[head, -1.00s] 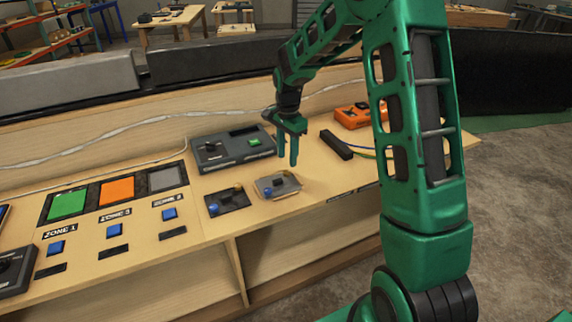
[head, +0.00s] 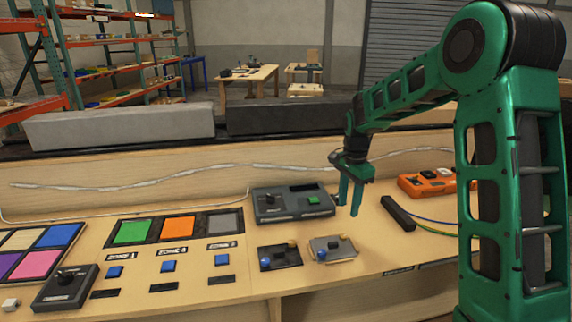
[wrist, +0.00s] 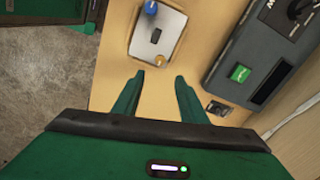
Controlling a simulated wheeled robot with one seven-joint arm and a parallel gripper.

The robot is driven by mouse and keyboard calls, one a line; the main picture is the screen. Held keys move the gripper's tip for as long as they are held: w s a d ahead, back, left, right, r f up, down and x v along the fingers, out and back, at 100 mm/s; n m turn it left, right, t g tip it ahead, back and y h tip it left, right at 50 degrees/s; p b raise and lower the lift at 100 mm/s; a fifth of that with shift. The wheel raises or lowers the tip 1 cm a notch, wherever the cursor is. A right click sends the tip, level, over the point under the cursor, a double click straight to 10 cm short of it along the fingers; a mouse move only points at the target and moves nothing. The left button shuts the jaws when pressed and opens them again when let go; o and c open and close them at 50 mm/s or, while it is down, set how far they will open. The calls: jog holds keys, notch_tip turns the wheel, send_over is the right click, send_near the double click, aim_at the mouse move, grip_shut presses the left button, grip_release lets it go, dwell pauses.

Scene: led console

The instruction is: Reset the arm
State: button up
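My green arm reaches over the console table (head: 370,262) from the right in the head view. My gripper (head: 350,207) points down above the tabletop, between a dark grey box with a green button (head: 285,203) and a black bar (head: 398,212). Its two fingers stand apart with nothing between them. The wrist view also shows my gripper (wrist: 159,78) open and empty. There, a light plate with a blue knob and a yellow knob (wrist: 157,35) lies beyond the fingertips, and the dark box (wrist: 262,50) lies to the right.
Green, orange and grey zone panels (head: 178,227) have blue buttons in front. A black joystick box (head: 65,287) and a coloured tile panel (head: 38,250) are at left. An orange device (head: 430,184) sits at the back right. A white cable (head: 240,168) runs along the back board.

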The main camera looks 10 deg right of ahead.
jog(key=s+d+r+n+h, duration=0.15)
jog(key=s+d+r, duration=0.25)
jog(key=s, duration=0.6)
jog(key=s+d+r+n+y, duration=0.1)
jog(key=s+d+r+n, duration=0.25)
jog(key=s, duration=0.55)
jog(key=s+f+n, duration=0.1)
jog(key=s+n, duration=0.2)
jog(key=s, duration=1.8)
jog(key=shift+d+f+n, duration=0.2)
jog(key=shift+f+n, duration=0.1)
jog(key=shift+f, duration=0.05)
jog(key=shift+w, duration=0.1)
jog(key=shift+w+f, duration=0.25)
jog(key=shift+w, duration=0.35)
